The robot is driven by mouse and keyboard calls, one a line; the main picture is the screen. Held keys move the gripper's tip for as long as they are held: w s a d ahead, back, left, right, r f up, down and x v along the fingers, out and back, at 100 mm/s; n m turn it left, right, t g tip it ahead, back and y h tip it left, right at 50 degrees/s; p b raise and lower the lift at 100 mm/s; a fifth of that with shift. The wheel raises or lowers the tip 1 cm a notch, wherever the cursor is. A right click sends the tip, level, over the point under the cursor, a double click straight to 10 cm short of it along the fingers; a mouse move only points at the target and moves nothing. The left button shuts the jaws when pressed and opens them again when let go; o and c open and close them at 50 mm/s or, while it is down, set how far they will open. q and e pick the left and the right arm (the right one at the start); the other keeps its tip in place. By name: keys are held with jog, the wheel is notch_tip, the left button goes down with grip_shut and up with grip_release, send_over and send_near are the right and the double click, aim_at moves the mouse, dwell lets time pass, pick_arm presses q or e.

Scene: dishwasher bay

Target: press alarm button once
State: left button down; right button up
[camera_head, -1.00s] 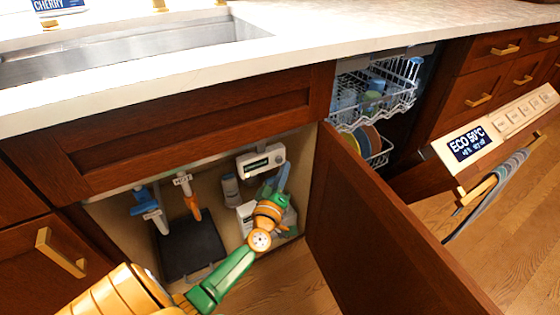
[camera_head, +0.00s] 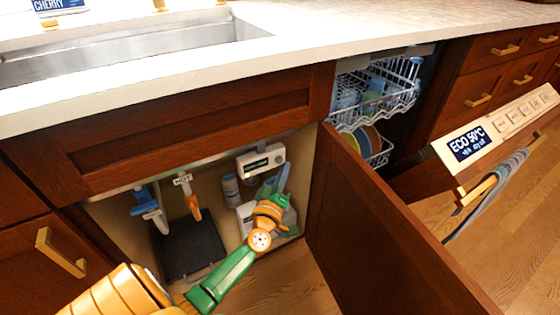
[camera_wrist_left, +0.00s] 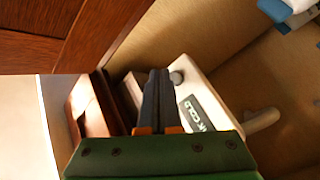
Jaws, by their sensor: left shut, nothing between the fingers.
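The white alarm box (camera_head: 270,154) with a small dark display is on the back wall of the open cabinet under the sink. My left gripper (camera_head: 283,174) is inside the cabinet, just below and in front of the box. In the wrist view its dark fingers (camera_wrist_left: 160,76) are together and empty, with the tips beside the button. Whether they touch it, I cannot tell. My right gripper is not in view.
The open cabinet door (camera_head: 380,235) stands to the right of my arm. Blue (camera_head: 144,200) and orange (camera_head: 192,205) valve handles hang to the left. A dark panel (camera_head: 190,250) stands below them. The open dishwasher (camera_head: 375,90) is farther right.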

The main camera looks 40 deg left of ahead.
pick_arm(q)
jog(key=shift+w+a, duration=0.15)
jog(key=shift+a, duration=0.25)
jog(key=shift+w+a, duration=0.15)
jog(key=shift+a, duration=0.25)
dwell(0.7)
jog(key=shift+d, duration=0.1)
jog(key=shift+s+d+p, duration=0.3)
jog(key=shift+s+d, duration=0.05)
jog(key=shift+d, duration=0.35)
jog(key=shift+s+d+p, duration=0.25)
jog(key=shift+s+d, duration=0.05)
jog(key=shift+d, duration=0.45)
jog(key=shift+s+d+p, duration=0.25)
jog(key=shift+s+d, duration=0.1)
jog(key=shift+d, duration=0.45)
jog(key=shift+s+d+p, duration=0.25)
jog(key=shift+s+d, duration=0.05)
jog(key=shift+d, duration=0.45)
